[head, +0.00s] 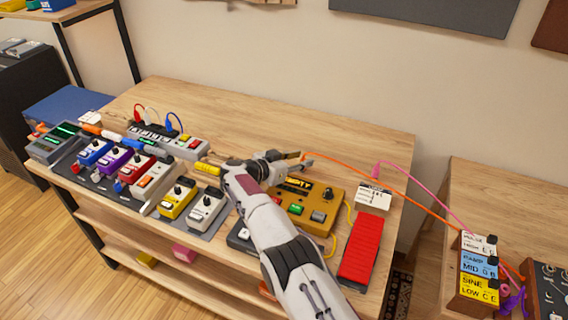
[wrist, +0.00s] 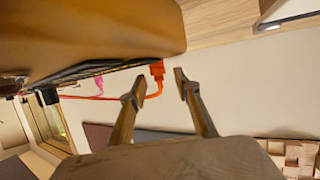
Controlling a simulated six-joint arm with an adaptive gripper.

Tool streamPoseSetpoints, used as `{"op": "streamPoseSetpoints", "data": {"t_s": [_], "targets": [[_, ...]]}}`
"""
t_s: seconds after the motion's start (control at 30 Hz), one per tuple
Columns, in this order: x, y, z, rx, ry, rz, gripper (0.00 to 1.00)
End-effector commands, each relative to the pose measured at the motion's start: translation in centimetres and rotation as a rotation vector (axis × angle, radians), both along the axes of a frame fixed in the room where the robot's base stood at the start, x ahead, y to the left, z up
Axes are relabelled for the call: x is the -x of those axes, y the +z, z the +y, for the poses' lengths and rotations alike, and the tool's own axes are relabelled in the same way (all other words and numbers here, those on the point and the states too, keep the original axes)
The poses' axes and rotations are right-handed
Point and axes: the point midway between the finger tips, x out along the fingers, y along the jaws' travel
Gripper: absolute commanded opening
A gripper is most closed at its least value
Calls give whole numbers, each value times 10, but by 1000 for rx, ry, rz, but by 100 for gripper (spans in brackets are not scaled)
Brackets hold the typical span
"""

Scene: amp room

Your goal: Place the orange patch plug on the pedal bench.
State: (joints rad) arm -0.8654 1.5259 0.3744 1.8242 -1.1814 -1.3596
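The orange patch plug (wrist: 157,70) sits against the rear edge of the mustard-yellow pedal (wrist: 100,35), with its orange cable curving away to the left in the wrist view. In the head view, the plug is barely visible beside my fingertips, behind the mustard pedal (head: 312,202) on the pedal bench (head: 250,128). My gripper (head: 304,160) is open. In the wrist view, the plug appears between the two fingertips of my gripper (wrist: 160,78), with gaps on both sides. I cannot tell how deep it lies between them.
The orange cable (head: 410,174) spans to modules (head: 478,270) on a second bench at right. A pink plug (head: 376,170) stands at a white box (head: 373,196). A red pedal (head: 363,250) and several others crowd the front. The bench's back right is clear.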

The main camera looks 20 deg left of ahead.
Motion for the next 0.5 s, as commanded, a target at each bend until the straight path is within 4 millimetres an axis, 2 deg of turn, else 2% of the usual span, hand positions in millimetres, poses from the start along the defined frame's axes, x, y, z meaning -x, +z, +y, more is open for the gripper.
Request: {"op": "streamPoseSetpoints", "data": {"t_s": [0.5], "targets": [[20, 9, 9, 0, 0, 1, 32]]}}
